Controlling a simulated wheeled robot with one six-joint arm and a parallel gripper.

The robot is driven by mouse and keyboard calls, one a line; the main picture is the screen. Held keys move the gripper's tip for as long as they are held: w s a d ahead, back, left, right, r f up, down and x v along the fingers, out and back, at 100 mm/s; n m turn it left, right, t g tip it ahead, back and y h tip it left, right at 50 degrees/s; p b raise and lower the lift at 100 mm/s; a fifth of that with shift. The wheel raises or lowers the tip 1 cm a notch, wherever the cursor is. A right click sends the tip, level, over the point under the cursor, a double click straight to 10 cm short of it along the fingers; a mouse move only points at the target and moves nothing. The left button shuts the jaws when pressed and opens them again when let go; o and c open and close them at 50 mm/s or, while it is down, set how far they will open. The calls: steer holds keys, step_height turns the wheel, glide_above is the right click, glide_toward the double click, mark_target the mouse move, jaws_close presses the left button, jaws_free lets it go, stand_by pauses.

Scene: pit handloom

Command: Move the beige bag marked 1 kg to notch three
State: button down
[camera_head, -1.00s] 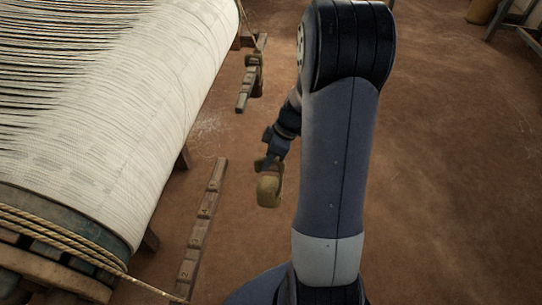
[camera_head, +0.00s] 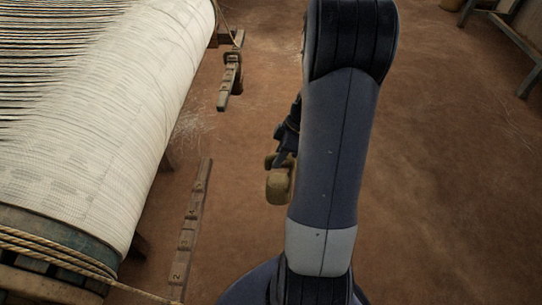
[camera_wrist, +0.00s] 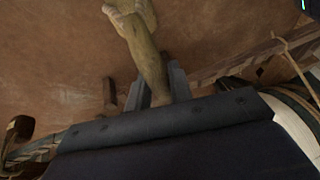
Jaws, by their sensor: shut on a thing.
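My gripper (camera_head: 281,160) is shut on a beige-olive bag (camera_head: 278,187), which hangs from it in the air, partly behind my arm in the head view. In the wrist view the bag (camera_wrist: 143,45) extends up from between the fingers (camera_wrist: 155,90). Its mark cannot be read. A wooden notched bar (camera_head: 191,230) with small numbers lies left of the bag, beside the loom; a 2 shows near its close end, and the other numbers are too small to read surely. The bag is clear of this bar, to its right.
The loom's cloth roll (camera_head: 120,150) fills the left side, with a rope (camera_head: 60,250) at its near end. A second notched bar (camera_head: 224,95) farther back has a dark brown weight (camera_head: 236,72) at it. The floor (camera_head: 450,200) to the right is open; a bench (camera_head: 515,40) stands far right.

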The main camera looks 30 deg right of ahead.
steer(key=s+d, duration=0.3)
steer(key=d, duration=0.2)
steer(key=shift+s+d+r, duration=0.4)
stand_by(0.3)
steer(key=shift+w, duration=0.1)
stand_by(0.5)
